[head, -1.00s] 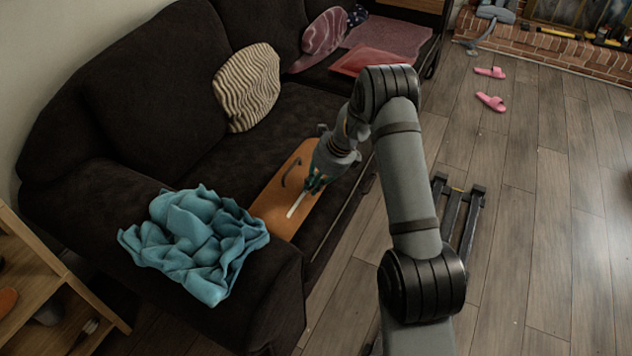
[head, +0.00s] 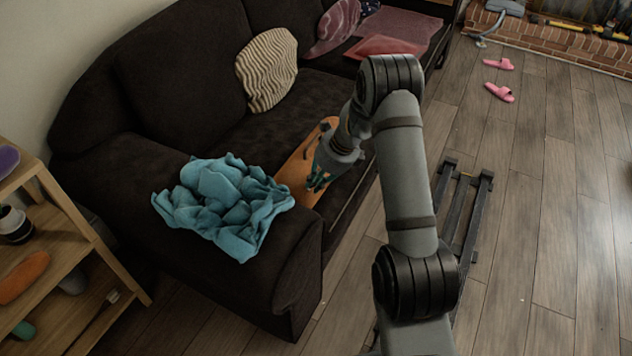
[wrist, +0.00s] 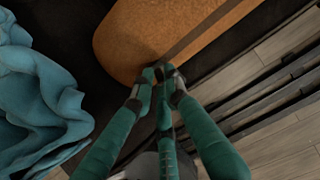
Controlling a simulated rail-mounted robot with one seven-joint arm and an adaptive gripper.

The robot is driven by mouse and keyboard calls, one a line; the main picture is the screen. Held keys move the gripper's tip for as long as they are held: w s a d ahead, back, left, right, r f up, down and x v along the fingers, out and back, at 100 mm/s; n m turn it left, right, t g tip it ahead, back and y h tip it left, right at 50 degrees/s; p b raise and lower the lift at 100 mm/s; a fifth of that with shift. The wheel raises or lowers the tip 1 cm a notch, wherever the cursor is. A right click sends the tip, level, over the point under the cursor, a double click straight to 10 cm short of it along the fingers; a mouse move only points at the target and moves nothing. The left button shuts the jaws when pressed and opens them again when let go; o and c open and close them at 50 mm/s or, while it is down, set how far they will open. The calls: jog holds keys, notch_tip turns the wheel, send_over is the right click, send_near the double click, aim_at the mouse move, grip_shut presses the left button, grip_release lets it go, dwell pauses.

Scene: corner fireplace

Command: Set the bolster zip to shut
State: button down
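The orange bolster (head: 296,176) lies lengthwise on the dark sofa seat; its rounded near end fills the top of the wrist view (wrist: 135,40). A straight dark strip (wrist: 195,38), apparently the zip line, runs along it from my fingertips toward the upper right. My gripper (head: 318,182) is at the bolster's near end. In the wrist view its teal fingers (wrist: 162,75) are drawn close together at the bolster's edge, apparently shut on the zip pull, which they mostly hide. No pale gap shows along the strip.
A crumpled blue blanket (head: 225,205) lies over the near sofa arm, left of my gripper. A striped cushion (head: 267,70) leans on the backrest. A wooden shelf (head: 60,270) stands at the lower left. Open floor (head: 550,190) lies to the right.

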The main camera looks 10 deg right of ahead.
jog(key=c, duration=1.7)
grip_release()
jog(key=shift+a+f, duration=0.1)
jog(key=v, duration=1.2)
jog(key=shift+f, duration=0.1)
jog(key=x, duration=1.1)
jog(key=shift+a+f, duration=0.1)
jog(key=shift+f, duration=0.25)
jog(key=shift+w, duration=0.2)
jog(key=shift+w+d, duration=0.4)
